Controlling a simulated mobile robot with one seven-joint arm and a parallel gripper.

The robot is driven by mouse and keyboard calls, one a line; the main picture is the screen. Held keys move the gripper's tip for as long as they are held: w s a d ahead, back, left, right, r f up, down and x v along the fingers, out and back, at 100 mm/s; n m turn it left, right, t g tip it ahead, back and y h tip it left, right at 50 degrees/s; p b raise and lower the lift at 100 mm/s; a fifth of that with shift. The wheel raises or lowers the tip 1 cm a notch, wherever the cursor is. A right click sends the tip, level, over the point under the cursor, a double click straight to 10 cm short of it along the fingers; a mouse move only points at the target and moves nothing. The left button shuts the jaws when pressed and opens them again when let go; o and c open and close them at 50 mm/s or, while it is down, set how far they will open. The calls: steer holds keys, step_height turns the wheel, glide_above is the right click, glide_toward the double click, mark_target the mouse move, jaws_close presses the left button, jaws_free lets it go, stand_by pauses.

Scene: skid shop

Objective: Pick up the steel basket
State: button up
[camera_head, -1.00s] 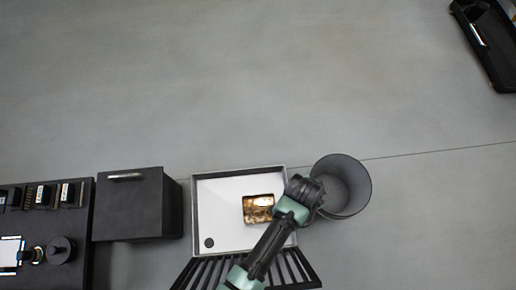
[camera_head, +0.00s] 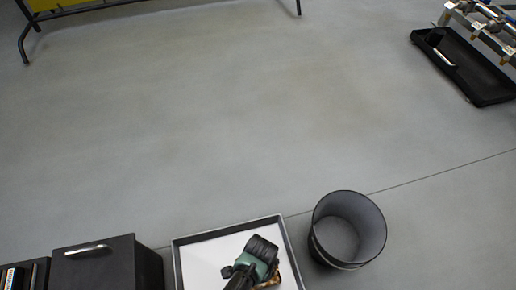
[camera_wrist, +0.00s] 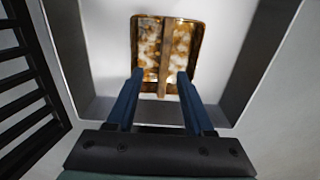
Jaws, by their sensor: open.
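The steel basket (camera_wrist: 150,45) is a small shiny box with brown and gold reflections and a bar across its middle. It lies in a white-floored tray with a grey rim (camera_wrist: 240,75). In the head view only a sliver of the basket (camera_head: 275,277) shows past my arm. My gripper (camera_wrist: 160,74) is open, its two blue fingers pointing at the basket. In the wrist view the fingertips overlap its near part, one on each side of the bar's near end. I cannot tell whether they touch it.
A round grey bin (camera_head: 347,232) stands right of the tray. A black cabinet (camera_head: 95,265) with a handle stands to the left. Black slats (camera_wrist: 20,90) run along the tray's side. A black tray (camera_head: 470,70) lies far right. The floor beyond is clear.

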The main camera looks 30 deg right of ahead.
steer(key=shift+w+a+f+b, duration=0.1)
steer(key=shift+w+f+b, duration=0.1)
steer(key=shift+f+b, duration=1.15)
steer(key=shift+w+f+b, duration=0.2)
steer(key=shift+f+b, duration=0.85)
steer(key=shift+f, duration=0.5)
steer(key=shift+r, duration=0.1)
jaws_close()
